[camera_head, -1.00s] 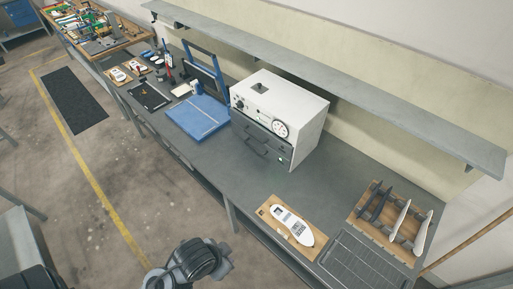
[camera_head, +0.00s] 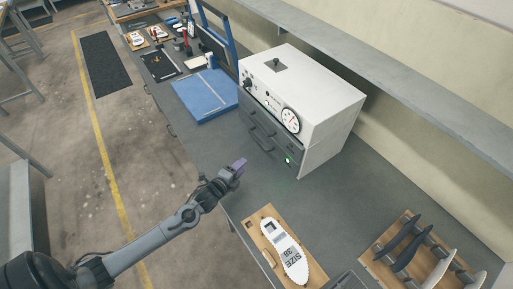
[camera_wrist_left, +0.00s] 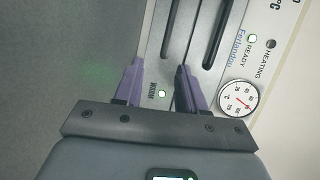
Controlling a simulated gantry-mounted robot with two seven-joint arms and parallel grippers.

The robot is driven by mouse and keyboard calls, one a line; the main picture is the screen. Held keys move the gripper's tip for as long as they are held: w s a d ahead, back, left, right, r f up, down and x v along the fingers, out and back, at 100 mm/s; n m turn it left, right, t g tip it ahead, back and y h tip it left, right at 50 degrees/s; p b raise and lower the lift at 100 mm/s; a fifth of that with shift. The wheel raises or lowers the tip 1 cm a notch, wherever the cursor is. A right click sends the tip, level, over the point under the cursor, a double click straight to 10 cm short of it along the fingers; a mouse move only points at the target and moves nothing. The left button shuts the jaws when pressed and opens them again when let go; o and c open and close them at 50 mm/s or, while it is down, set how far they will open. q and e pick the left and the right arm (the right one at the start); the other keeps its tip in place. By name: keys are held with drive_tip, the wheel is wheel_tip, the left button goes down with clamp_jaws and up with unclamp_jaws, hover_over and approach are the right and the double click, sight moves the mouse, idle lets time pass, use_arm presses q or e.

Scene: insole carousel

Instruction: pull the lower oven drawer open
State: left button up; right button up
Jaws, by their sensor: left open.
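The oven (camera_head: 318,103) is a white box with a grey front on the bench. Its lower drawer handle (camera_head: 261,139) is a dark bar below the upper drawer handle (camera_head: 264,123). Both drawers look shut. My left gripper (camera_head: 240,164), with purple fingers, is in front of the oven, apart from the lower handle. In the left wrist view the gripper (camera_wrist_left: 158,86) is open and empty. The lower handle (camera_wrist_left: 156,38) lies ahead between the finger lines, the upper handle (camera_wrist_left: 216,40) to their right. My right gripper is not in view.
A board with a white insole (camera_head: 284,250) lies at the front of the bench, right of my left arm. A rack of upright pieces (camera_head: 418,250) stands at the right. A blue press (camera_head: 207,95) is left of the oven. A shelf (camera_head: 400,95) runs above.

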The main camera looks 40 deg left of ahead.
use_arm(q)
drive_tip(key=shift+t, duration=0.4)
drive_tip(key=w+a+b, duration=0.2)
drive_tip(key=w+b, duration=0.1)
drive_tip(key=shift+w+a+f, duration=0.15)
drive_tip(key=shift+f, duration=0.2)
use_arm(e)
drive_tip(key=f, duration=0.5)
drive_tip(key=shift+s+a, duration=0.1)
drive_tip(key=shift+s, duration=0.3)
use_arm(q)
drive_tip(key=shift+w, duration=0.1)
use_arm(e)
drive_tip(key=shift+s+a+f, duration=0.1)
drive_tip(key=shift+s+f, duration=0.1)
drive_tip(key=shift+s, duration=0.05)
use_arm(q)
drive_tip(key=shift+w+r, duration=0.15)
drive_tip(key=shift+w, duration=0.15)
drive_tip(key=b+x, duration=0.1)
drive_tip(key=x, duration=0.9)
drive_tip(key=shift+w+a, duration=0.1)
drive_tip(key=shift+w, duration=0.05)
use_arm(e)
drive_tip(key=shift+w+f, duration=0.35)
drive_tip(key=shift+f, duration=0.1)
use_arm(q)
clamp_jaws()
